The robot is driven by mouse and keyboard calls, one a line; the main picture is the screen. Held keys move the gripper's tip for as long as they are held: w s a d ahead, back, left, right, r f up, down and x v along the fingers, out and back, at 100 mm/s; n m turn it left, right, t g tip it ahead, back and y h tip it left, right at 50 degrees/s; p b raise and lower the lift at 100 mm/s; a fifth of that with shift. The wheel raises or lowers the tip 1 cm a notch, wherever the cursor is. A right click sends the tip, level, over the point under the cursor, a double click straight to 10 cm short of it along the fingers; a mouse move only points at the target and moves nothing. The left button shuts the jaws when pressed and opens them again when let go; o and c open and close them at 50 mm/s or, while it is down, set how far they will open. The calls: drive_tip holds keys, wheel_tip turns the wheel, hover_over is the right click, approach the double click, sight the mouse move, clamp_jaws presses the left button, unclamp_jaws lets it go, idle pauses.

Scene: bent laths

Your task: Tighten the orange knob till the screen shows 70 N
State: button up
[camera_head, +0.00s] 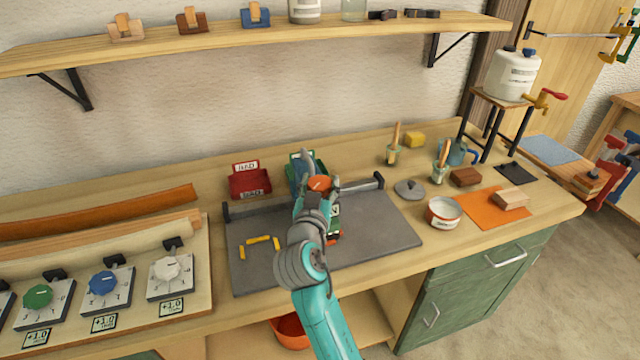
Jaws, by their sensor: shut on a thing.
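The orange knob (319,183) shows at the end of my arm, above the grey board in the middle of the bench. My gripper (309,178) is at the knob and appears shut on it, though my arm hides most of the jaws. A small dark green device (335,222) with a pale display shows just right of my wrist, partly hidden. Its reading is too small to make out.
A red bin (249,183) and a green bin (294,166) stand behind the grey board (385,235). Yellow pieces (259,240) lie on its left. Dials (103,283) stand at front left. A white-and-red tin (443,213) and a grey lid (409,190) are to the right.

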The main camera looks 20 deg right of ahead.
drive_tip(key=shift+m+h, duration=0.3)
drive_tip(key=shift+h, duration=0.2)
drive_tip(key=shift+a+m+g+h, duration=0.1)
drive_tip(key=shift+m+g+h, duration=0.6)
drive_tip(key=shift+g+h, duration=0.15)
drive_tip(key=shift+m+g+h, duration=1.4)
drive_tip(key=shift+g+h, duration=0.05)
drive_tip(key=shift+h, duration=0.2)
drive_tip(key=o, duration=1.2)
drive_tip(key=v, duration=1.1)
drive_tip(key=shift+s+a, duration=0.25)
drive_tip(key=shift+s, duration=0.1)
